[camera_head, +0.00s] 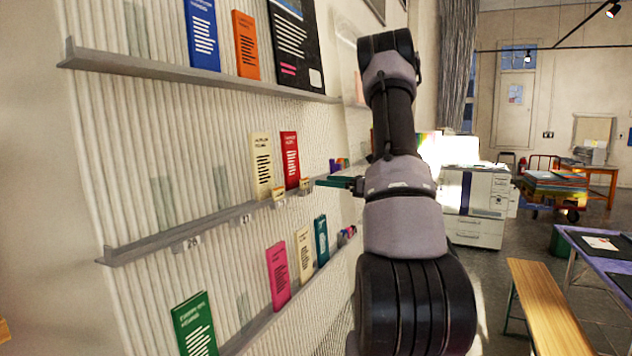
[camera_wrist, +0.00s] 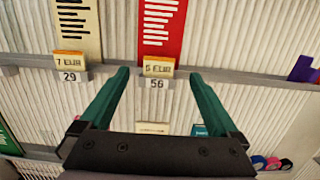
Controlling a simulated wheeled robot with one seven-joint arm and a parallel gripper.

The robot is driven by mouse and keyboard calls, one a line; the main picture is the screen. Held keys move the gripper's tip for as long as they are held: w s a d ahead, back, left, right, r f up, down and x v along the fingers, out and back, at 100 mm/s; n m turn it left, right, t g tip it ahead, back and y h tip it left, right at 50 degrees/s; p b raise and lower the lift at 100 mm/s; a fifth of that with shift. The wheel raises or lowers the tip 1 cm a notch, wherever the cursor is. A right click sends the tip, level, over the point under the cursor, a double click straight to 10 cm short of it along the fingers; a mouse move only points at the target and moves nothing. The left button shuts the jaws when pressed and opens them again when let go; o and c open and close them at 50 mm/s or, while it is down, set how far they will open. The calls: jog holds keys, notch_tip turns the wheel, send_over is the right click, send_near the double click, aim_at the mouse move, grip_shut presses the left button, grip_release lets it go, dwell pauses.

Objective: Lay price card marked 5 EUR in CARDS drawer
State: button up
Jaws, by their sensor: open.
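The price card marked 5 EUR (camera_wrist: 158,66) is a small yellow card on the shelf ledge, below a red leaflet (camera_wrist: 162,25) and above a white tag reading 56 (camera_wrist: 157,84). Its digit is small and slightly blurred. My gripper (camera_wrist: 160,76) is open, with green fingertips to the left and right of the card; I cannot tell whether they touch it. In the head view my gripper (camera_head: 328,182) reaches left to the middle shelf, close to the card (camera_head: 305,183). No drawer marked CARDS can be read in either view.
A yellow 7 EUR card (camera_wrist: 70,60) stands left of my gripper above a tag reading 29 (camera_wrist: 70,77). Shelf ledges with leaflets run above and below. A white cabinet with drawers (camera_head: 473,232), a wooden bench (camera_head: 545,305) and a table (camera_head: 600,250) stand to the right.

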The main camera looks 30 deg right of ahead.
jog(key=s+a+r+n+g, duration=0.4)
jog(key=s+a+n+g, duration=0.15)
jog(key=s+a, duration=0.35)
jog(key=s+a+r+n+g, duration=0.35)
jog(key=s+a+n, duration=0.3)
jog(key=a, duration=0.55)
jog(key=s+a+r+n+t+h, duration=0.1)
jog(key=s+a+n+h, duration=0.1)
jog(key=s+n+h, duration=0.6)
jog(key=s+n, duration=0.3)
jog(key=s, duration=0.4)
jog(key=shift+a+r+n+h, duration=0.2)
jog(key=shift+r+n+h, duration=0.1)
jog(key=shift+n, duration=0.1)
jog(key=shift+o, duration=0.2)
jog(key=shift+r+t, duration=0.1)
jog(key=shift+t, duration=0.2)
jog(key=m+t+y, duration=0.4)
jog(key=m+y, duration=0.2)
jog(key=m, duration=1.8)
send_near(305, 180)
jog(key=x, duration=0.4)
jog(key=shift+w+d+r, duration=0.1)
jog(key=shift+w+r, duration=0.05)
jog(key=shift+w, duration=0.15)
jog(key=shift+x, duration=3.05)
jog(key=shift+s, duration=0.2)
jog(key=c, duration=1.5)
